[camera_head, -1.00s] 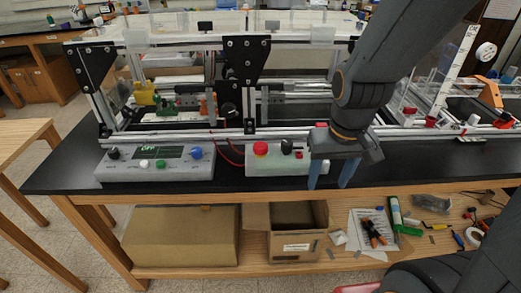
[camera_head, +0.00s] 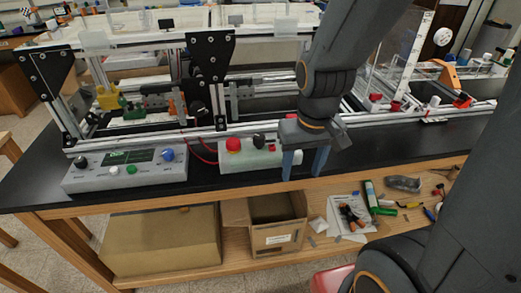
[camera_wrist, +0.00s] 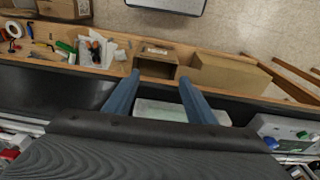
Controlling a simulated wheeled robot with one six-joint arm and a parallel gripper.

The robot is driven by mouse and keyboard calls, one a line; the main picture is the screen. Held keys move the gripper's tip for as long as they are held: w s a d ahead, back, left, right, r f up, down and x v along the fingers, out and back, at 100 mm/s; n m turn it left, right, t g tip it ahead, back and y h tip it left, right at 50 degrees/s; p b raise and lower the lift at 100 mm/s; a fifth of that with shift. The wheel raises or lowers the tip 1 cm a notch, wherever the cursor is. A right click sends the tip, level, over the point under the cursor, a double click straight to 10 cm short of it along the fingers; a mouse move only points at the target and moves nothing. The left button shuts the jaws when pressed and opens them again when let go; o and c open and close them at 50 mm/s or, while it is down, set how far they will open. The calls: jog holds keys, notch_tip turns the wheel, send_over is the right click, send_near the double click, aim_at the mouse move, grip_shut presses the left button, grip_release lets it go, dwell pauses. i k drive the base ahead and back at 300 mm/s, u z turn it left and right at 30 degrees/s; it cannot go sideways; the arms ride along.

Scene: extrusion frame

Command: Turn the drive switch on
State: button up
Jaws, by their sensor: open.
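A white control box (camera_head: 240,160) sits near the front edge of the black bench top. It carries a red mushroom button (camera_head: 233,145), a black knob (camera_head: 259,141) and a small red part at its right. Which of these is the drive switch is not readable. My gripper (camera_head: 304,168) points down at the box's right end, its blue fingers apart and empty, covering part of that end. In the wrist view my open gripper (camera_wrist: 158,82) shows the pale box (camera_wrist: 160,110) behind its fingers, with the box's controls hidden by my gripper body.
A grey control panel (camera_head: 125,173) with a display and coloured knobs stands to the left. An aluminium extrusion frame (camera_head: 207,60) rises behind the box. Below, a wooden shelf (camera_head: 235,248) holds cardboard boxes and loose tools. The bench front between panel and box is clear.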

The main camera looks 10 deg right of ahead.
aim_at(259, 139)
jog(key=u, duration=1.7)
jog(key=k, duration=0.4)
jog(key=z, duration=0.65)
